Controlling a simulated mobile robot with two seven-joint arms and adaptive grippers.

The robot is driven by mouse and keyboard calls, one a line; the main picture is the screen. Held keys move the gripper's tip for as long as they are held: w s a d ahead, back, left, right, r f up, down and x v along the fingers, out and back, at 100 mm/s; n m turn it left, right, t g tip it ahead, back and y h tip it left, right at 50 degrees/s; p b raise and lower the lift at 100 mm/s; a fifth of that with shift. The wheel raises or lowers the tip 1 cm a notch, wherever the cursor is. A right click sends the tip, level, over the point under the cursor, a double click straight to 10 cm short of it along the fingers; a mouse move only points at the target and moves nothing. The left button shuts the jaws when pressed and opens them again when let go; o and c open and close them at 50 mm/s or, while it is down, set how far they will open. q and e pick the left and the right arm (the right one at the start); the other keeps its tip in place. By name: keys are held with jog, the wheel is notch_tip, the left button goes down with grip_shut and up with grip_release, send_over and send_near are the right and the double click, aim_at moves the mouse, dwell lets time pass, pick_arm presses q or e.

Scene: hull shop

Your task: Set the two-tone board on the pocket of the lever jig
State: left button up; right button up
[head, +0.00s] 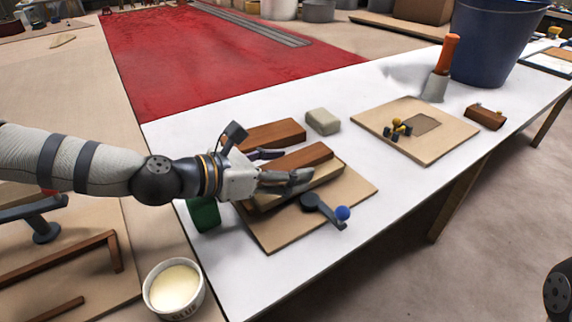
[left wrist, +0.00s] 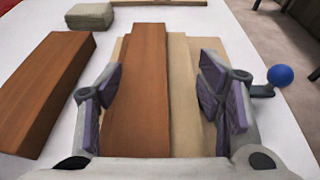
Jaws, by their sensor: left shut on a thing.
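The two-tone board, dark brown on one side and pale tan on the other, shows in the head view (head: 308,154) and the left wrist view (left wrist: 138,95). My left gripper (head: 285,168) is shut on it, one finger on each long side. The board lies over the plywood base of the lever jig (head: 272,238), whose dark lever ends in a blue ball (head: 342,213), also seen in the left wrist view (left wrist: 280,75). The board and gripper hide the jig's pocket. I cannot tell whether the board touches the jig. My right gripper is out of view.
A brown block (head: 275,135) and a grey-green block (head: 322,121) lie behind the board. Another plywood jig (head: 440,140) with yellow knobs, a small brown block (head: 486,117), an orange-handled tool (head: 446,55) and a blue bucket (head: 492,45) stand right. A glue tub (head: 173,288) is front left.

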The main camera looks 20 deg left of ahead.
pick_arm(q)
jog(key=shift+f, duration=0.35)
jog(key=o, duration=1.3)
jog(key=shift+o, duration=0.2)
jog(key=shift+r, duration=0.1)
